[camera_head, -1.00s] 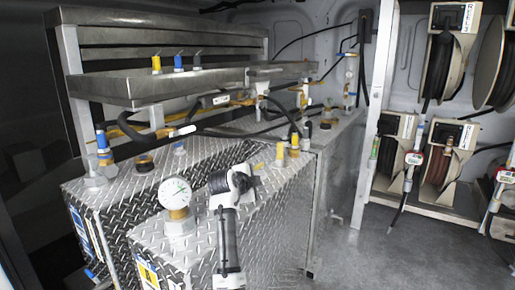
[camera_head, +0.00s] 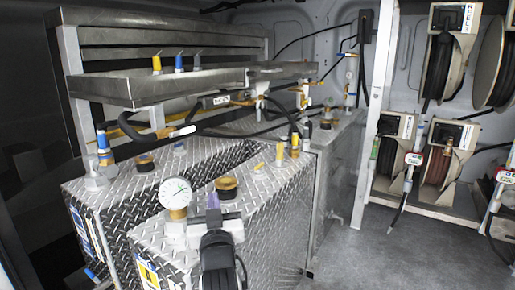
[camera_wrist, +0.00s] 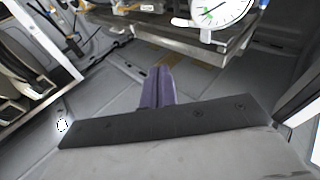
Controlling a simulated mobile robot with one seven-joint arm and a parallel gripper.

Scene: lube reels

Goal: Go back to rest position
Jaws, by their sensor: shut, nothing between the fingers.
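My gripper (camera_head: 213,202) is over the near diamond-plate tank in the head view, just right of the gauge. Its purple fingers are together, with nothing between them. They also show shut at the middle of the wrist view (camera_wrist: 158,88). The dark wrist and arm come up from the bottom of the head view. The white-faced gauge (camera_head: 175,193) stands upright on the tank top (camera_head: 150,232). It also shows at the top right of the wrist view (camera_wrist: 217,10). A brass cap (camera_head: 226,183) sits just behind the fingers; I cannot tell the exact gap.
Yellow-handled valves (camera_head: 280,155) stand behind on the tank. A metal shelf (camera_head: 190,84) with hoses below it is at the back left. Hose reels (camera_head: 437,165) hang in a white rack at the right. The grey floor (camera_head: 400,255) at the right is clear.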

